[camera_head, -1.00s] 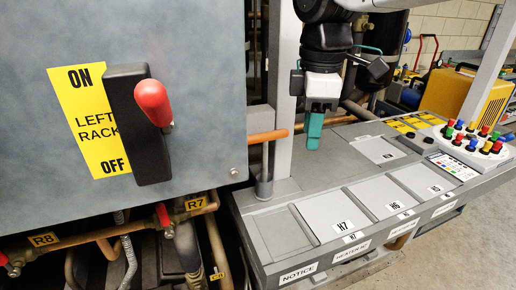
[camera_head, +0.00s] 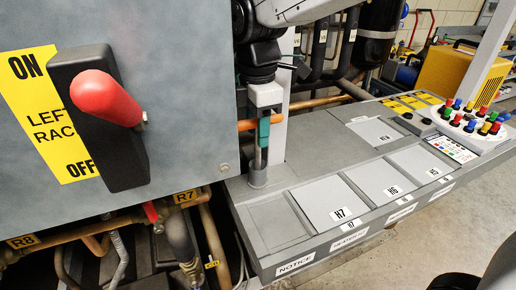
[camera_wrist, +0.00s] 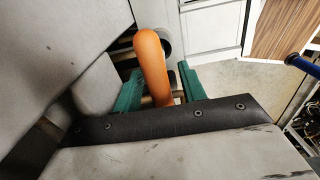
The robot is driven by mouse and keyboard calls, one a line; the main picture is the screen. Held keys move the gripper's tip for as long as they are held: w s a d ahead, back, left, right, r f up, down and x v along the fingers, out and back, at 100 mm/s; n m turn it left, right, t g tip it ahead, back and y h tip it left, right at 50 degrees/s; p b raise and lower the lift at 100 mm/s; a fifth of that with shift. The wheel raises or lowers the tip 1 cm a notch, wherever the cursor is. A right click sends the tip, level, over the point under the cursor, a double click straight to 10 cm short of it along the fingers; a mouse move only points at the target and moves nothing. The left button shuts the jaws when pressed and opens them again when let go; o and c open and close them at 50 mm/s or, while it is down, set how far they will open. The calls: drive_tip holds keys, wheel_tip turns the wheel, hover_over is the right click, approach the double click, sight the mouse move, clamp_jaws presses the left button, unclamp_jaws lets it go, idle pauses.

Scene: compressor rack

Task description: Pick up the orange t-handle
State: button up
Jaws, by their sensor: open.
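The orange t-handle (camera_head: 246,125) sits on top of a grey upright post at the left end of the grey console. In the wrist view the handle (camera_wrist: 153,66) runs lengthwise between two teal fingers. My gripper (camera_head: 264,134) is open at the handle, pointing down and hiding its middle in the head view. In the wrist view my gripper (camera_wrist: 160,74) has a finger on each side of the handle, with a visible gap on the right. Whether the left finger touches it is unclear.
The grey cabinet with a red-handled switch (camera_head: 105,98) stands close on the left. The console (camera_head: 262,217) has flat lids marked H7, H6 and H5. Coloured knobs (camera_head: 476,117) stand at its right end. Copper pipes (camera_head: 120,229) run below the cabinet.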

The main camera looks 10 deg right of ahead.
clamp_jaws()
drive_tip(key=shift+r, duration=0.15)
